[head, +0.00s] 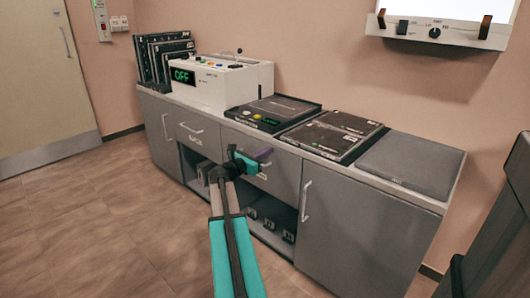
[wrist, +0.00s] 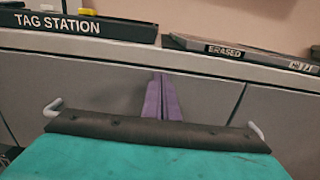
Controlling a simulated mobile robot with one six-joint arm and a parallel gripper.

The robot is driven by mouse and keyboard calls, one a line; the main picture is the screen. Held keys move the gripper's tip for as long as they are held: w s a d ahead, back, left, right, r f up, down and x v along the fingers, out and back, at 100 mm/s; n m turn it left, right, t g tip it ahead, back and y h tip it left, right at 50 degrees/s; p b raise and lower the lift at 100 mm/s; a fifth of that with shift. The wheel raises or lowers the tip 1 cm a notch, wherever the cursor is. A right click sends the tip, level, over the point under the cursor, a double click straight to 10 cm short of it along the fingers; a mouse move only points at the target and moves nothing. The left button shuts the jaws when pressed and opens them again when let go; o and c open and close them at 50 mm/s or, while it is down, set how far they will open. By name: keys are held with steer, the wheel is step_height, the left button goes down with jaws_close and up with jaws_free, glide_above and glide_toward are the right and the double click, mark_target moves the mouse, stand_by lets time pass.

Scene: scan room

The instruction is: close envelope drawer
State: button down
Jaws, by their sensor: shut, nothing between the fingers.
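The cabinet has two drawers under its counter. The right one (head: 272,175) is behind my gripper; its label is hidden, so I cannot read whether it is the envelope drawer. Its front also fills the middle of the wrist view (wrist: 95,80) and looks flush or nearly flush with the cabinet. My gripper (head: 263,153) is at this front, its purple fingers (wrist: 161,98) shut together and empty, pointing at the panel. I cannot tell whether the tips touch it. Handle ends show on both sides of my gripper in the wrist view.
The left drawer (head: 192,128) looks shut. Open shelves lie below both drawers, and a door with a handle (head: 320,225) stands to the right. The counter carries a white machine (head: 222,82), flat black trays (head: 332,137) and a grey pad (head: 410,165). The floor at left is clear.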

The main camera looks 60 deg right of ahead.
steer(key=shift+s+d+r, duration=0.2)
steer(key=shift+s+d, duration=0.05)
steer(key=shift+d, duration=0.15)
steer(key=shift+w+a, duration=0.1)
steer(key=shift+a, duration=0.1)
steer(key=p+v, duration=0.3)
steer(key=v, duration=1.1)
steer(key=shift+w+a+f, duration=0.2)
steer(key=shift+f, duration=0.05)
